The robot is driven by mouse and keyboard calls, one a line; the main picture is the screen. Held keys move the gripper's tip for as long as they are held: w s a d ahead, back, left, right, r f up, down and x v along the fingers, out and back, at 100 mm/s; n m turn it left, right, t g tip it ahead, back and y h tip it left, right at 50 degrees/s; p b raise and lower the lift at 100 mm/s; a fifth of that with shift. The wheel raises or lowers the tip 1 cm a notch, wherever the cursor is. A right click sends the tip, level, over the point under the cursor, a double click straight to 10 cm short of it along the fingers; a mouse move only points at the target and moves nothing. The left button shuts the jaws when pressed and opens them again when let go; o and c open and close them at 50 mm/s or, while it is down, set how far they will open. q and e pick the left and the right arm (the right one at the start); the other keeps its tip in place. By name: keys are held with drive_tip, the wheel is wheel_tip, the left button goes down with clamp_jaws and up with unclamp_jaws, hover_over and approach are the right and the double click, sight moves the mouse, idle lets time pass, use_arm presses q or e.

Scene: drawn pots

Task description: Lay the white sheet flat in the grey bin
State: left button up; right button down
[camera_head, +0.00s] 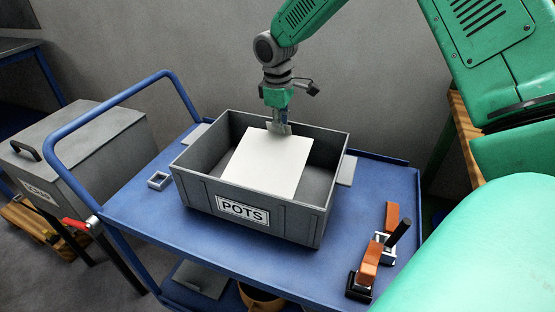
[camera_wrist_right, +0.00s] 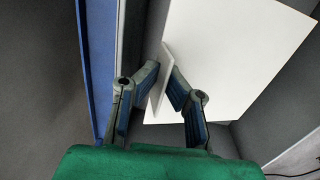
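The white sheet (camera_head: 268,163) is inside the grey bin (camera_head: 325,195), which is open-topped and marked POTS. The sheet's near edge lies close to the bin's front wall; I cannot tell whether it rests on the floor of the bin. My right gripper (camera_head: 279,130) reaches down from above at the sheet's far edge. In the right wrist view its fingers (camera_wrist_right: 165,72) close on a narrow raised strip of the sheet, and the wide part of the sheet (camera_wrist_right: 230,60) spreads beyond them. My left gripper is not in view.
The bin stands on a blue cart (camera_head: 140,212) with a raised handle (camera_head: 120,97). A small grey square frame (camera_head: 159,180) lies left of the bin. An orange and black tool (camera_head: 368,268) stands at right. A grey lidded box (camera_head: 80,140) is left of the cart.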

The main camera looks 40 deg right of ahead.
sight(281, 135)
drive_tip(key=shift+w+a+f, duration=0.1)
drive_tip(key=shift+a+f, duration=0.5)
drive_tip(key=shift+f, duration=0.6)
drive_tip(key=f, duration=0.1)
drive_tip(key=d+f, duration=0.1)
drive_tip(key=f, duration=0.1)
drive_tip(key=shift+f+b, duration=0.3)
drive_tip(key=shift+b, duration=0.1)
drive_tip(key=shift+d+f, duration=0.2)
drive_tip(key=shift+d, duration=0.2)
drive_tip(key=shift+a+r, duration=0.1)
drive_tip(key=shift+a, duration=0.45)
drive_tip(key=c, duration=1.7)
unclamp_jaws()
drive_tip(key=shift+a, duration=0.2)
drive_tip(key=shift+d, duration=0.35)
drive_tip(key=shift+d+r, duration=0.15)
drive_tip(key=shift+r, duration=0.05)
drive_tip(key=r, duration=0.3)
drive_tip(key=a+r+p, duration=0.1)
drive_tip(key=r, duration=0.7)
drive_tip(key=shift+a+p, duration=0.35)
drive_tip(key=shift+a, duration=0.05)
drive_tip(key=shift+d+r, duration=0.15)
drive_tip(key=shift+r, duration=0.3)
drive_tip(key=shift+d+f, duration=0.1)
drive_tip(key=shift+d, duration=0.15)
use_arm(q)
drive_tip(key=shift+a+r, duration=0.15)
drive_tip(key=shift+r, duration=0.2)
